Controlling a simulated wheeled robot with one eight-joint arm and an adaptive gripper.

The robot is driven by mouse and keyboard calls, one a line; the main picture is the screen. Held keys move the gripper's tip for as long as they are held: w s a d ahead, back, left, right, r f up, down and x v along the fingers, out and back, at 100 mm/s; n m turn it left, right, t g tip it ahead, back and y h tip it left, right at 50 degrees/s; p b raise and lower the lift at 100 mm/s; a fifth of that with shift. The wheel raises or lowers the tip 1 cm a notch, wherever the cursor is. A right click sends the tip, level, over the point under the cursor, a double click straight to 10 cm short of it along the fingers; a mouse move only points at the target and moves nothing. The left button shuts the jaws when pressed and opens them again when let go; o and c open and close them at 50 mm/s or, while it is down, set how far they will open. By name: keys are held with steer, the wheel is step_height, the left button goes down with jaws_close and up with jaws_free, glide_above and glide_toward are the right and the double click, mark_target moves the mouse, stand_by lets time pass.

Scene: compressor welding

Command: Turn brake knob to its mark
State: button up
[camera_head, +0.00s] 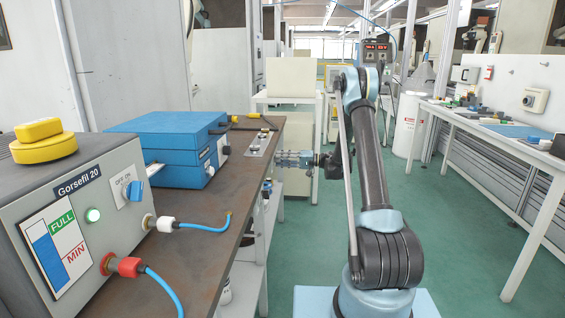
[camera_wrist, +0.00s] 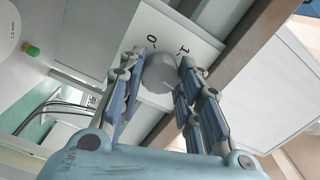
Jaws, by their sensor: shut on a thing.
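The brake knob (camera_wrist: 160,78) is a round grey knob on a white plate (camera_wrist: 190,38) marked "0" and "1", seen in the wrist view. The "0" is at the plate's upper left and the "1" to its right. My gripper (camera_wrist: 163,62) is shut on the knob, with one blue-grey finger on each side. The knob's pointer is not clear, so I cannot tell which mark it faces. In the head view my gripper (camera_head: 281,159) reaches left to the bench's right edge. The knob cannot be made out there.
The brown bench (camera_head: 215,262) carries a grey welder box (camera_head: 85,200) with a blue switch, a blue case (camera_head: 165,135) and blue cables. A white bench (camera_head: 500,135) stands at the right. Green floor is open between them, around my arm.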

steer(key=shift+w+n, duration=0.1)
steer(key=shift+n, duration=1.4)
steer(key=o, duration=1.1)
steer(key=shift+w, duration=0.15)
steer(key=d, duration=1.2)
steer(key=shift+s+f, duration=0.1)
steer(key=shift+s, duration=0.2)
